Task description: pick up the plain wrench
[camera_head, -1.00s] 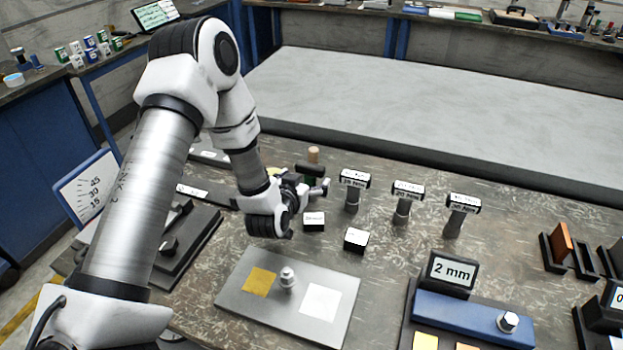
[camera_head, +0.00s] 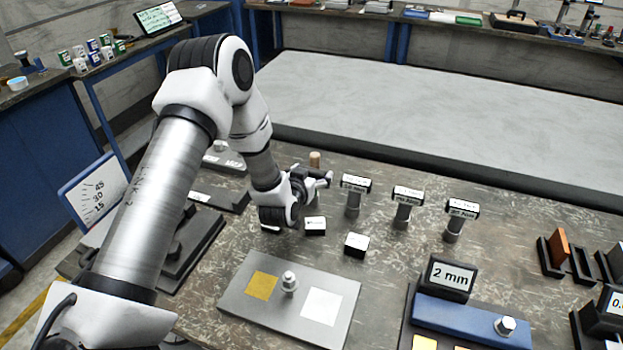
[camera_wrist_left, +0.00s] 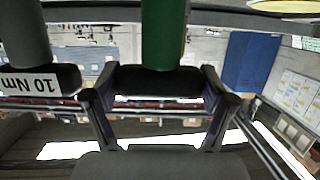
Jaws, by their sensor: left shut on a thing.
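The plain wrench stands behind my left gripper in the head view; only its wooden end (camera_head: 315,159) shows above the fingers. In the left wrist view its green shaft (camera_wrist_left: 163,35) and a dark, unlabelled crosspiece (camera_wrist_left: 158,82) sit between the two fingers. My left gripper (camera_head: 320,177) is shut on it; the fingers also show in the wrist view (camera_wrist_left: 157,103). I cannot tell whether the wrench is off the table. My right gripper is not in view.
Labelled wrenches stand to the right: the 10 Nm one (camera_head: 353,192), a second (camera_head: 404,205) and a third (camera_head: 458,220). Small black-and-white blocks (camera_head: 356,244) are in front. A grey plate (camera_head: 250,308) and a blue 2 mm fixture (camera_head: 460,315) lie nearer.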

